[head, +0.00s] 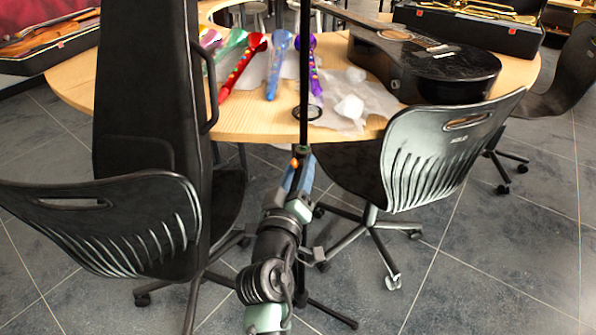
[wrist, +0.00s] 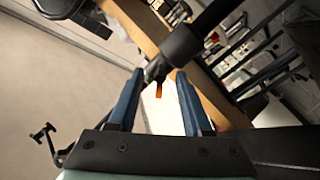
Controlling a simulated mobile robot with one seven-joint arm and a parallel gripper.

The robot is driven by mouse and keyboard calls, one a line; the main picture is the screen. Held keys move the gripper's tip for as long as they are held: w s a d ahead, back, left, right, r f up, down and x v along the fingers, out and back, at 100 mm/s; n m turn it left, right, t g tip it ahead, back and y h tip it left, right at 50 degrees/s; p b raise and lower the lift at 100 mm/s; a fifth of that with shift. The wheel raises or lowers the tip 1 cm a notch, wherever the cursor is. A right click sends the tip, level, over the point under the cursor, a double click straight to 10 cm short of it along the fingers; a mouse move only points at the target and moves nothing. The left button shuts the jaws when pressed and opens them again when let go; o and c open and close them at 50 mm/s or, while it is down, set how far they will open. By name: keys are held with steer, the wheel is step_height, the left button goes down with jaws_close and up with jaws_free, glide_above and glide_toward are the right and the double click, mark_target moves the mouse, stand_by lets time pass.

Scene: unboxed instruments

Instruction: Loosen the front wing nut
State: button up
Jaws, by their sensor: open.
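A black stand with a thin upright pole (head: 304,75) rises in the middle of the head view, in front of the table. A small orange piece (head: 295,163) shows by its dark collar, just beyond my gripper (head: 299,176). In the wrist view the thick black collar (wrist: 181,46) crosses the top. A small dark part (wrist: 155,70) and an orange tab (wrist: 159,90) sit below it, between the fingertips. I cannot tell which of these is the front wing nut. My gripper (wrist: 160,82) is open, with blue fingers either side; contact cannot be made out.
A curved wooden table (head: 245,122) holds colourful toy instruments (head: 240,65) and a black guitar (head: 425,70). Black chairs stand left (head: 120,225) and right (head: 440,145). A tall black case (head: 145,90) stands at the left chair. Tiled floor (head: 480,260) is clear at the lower right.

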jaws_close()
steer(key=shift+f, duration=0.1)
steer(key=shift+f+m+b, duration=0.15)
steer(key=shift+m+b, duration=0.45)
steer(key=shift+b, duration=0.25)
steer(key=shift+r+m, duration=0.2)
steer(key=shift+m, duration=0.1)
jaws_free()
